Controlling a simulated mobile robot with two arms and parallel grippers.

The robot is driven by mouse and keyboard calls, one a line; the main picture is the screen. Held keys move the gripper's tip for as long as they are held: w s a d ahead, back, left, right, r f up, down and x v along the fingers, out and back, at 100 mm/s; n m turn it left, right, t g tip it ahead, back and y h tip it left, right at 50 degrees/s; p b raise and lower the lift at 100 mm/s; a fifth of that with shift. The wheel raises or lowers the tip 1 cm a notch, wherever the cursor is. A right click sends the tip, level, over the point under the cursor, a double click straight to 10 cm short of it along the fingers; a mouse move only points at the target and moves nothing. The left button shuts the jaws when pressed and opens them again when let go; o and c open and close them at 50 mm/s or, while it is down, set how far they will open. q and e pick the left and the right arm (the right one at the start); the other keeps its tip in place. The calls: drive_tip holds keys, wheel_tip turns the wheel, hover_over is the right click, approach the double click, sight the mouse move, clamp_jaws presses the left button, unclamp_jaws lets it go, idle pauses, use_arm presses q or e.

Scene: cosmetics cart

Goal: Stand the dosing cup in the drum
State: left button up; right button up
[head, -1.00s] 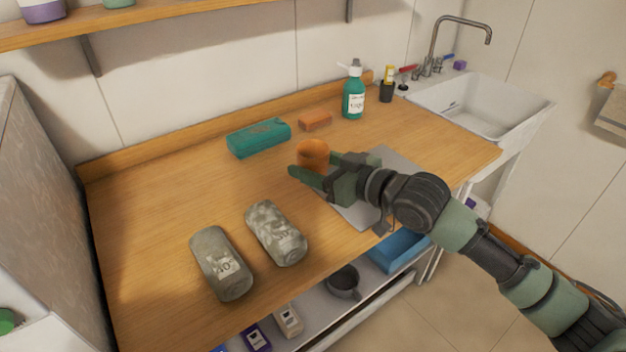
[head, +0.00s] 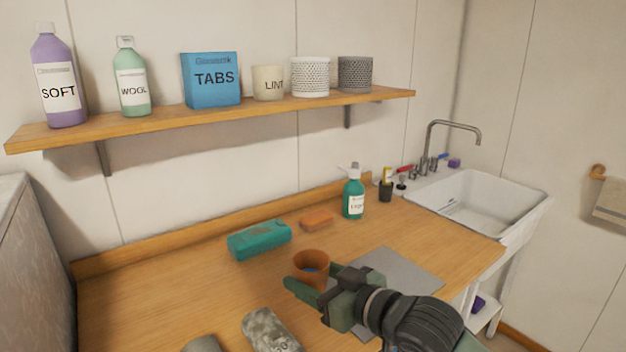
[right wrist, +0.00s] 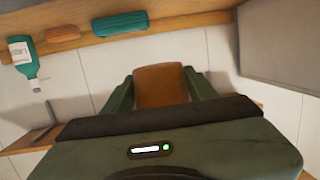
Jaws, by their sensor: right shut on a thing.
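My right gripper (head: 314,284) is shut on the cup, one finger at each side. The cup's lower part is hidden by the near finger, so I cannot tell whether it touches the counter. In the right wrist view the cup (right wrist: 161,87) sits between both fingers of the right gripper (right wrist: 160,92). I cannot make out a drum in either view. My left gripper is not in view.
A teal box (head: 260,240), an orange bar (head: 316,221) and a green pump bottle (head: 354,198) stand behind the cup. A grey mat (head: 405,268) lies right, and a sink (head: 475,205) beyond it. Two grey packs are at the front. A loaded shelf (head: 220,117) hangs above.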

drive_tip(key=s+d+f+m+t+h, duration=0.2)
drive_tip(key=s+d+f+m+h, duration=0.2)
drive_tip(key=d, duration=0.5)
drive_tip(key=s+d+f+m+t+h, duration=0.2)
drive_tip(key=s+d+f+m+h, duration=0.2)
drive_tip(key=s+d, duration=0.4)
drive_tip(key=d+f+h, duration=0.1)
drive_tip(key=d+h, duration=0.1)
drive_tip(key=shift+d+m+h, duration=0.25)
drive_tip(key=shift+m+h, duration=0.05)
drive_tip(key=shift+s+a+f, duration=0.1)
drive_tip(key=shift+f, duration=0.05)
